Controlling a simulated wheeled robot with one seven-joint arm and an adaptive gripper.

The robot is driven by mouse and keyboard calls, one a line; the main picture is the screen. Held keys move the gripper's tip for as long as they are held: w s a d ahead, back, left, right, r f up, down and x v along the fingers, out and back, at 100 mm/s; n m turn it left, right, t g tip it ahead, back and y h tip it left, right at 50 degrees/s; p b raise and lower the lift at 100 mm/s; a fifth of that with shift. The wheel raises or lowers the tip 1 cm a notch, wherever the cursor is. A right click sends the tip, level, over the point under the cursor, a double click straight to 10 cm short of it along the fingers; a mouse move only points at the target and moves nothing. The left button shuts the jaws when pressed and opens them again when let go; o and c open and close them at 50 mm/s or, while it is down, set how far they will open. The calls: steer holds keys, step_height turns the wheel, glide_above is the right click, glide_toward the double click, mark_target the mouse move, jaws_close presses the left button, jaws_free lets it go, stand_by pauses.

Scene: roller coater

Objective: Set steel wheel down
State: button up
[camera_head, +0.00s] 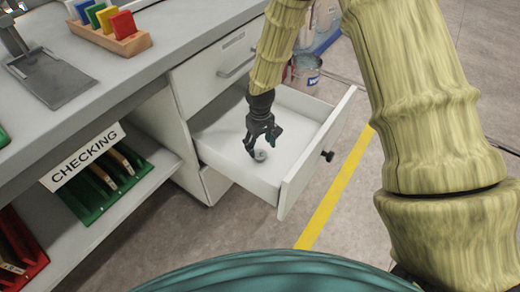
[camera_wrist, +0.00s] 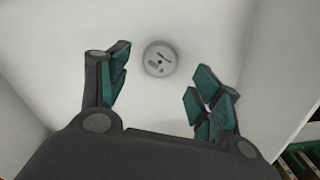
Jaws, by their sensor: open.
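The steel wheel (camera_wrist: 160,60) is a small grey disc with dark markings on its face. In the wrist view it lies flat on the white drawer floor, between and a little beyond my two fingers. My gripper (camera_wrist: 158,92) is open, with a gap on both sides of the wheel and no finger touching it. In the head view the wheel (camera_head: 260,155) shows on the floor of the open drawer (camera_head: 215,140), just under my gripper (camera_head: 262,147). The fingers hide part of it there.
The drawer's front panel (camera_head: 318,155) with a black knob stands out toward the yellow floor line. A closed drawer (camera_head: 225,65) is above it. A shelf with a CHECKING sign (camera_head: 85,157) and green tray is at left. A metal bucket (camera_head: 305,72) stands behind.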

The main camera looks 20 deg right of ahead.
mark_target(260, 155)
step_height(260, 155, up, 8)
steer(key=p, duration=0.1)
steer(key=shift+f, duration=0.25)
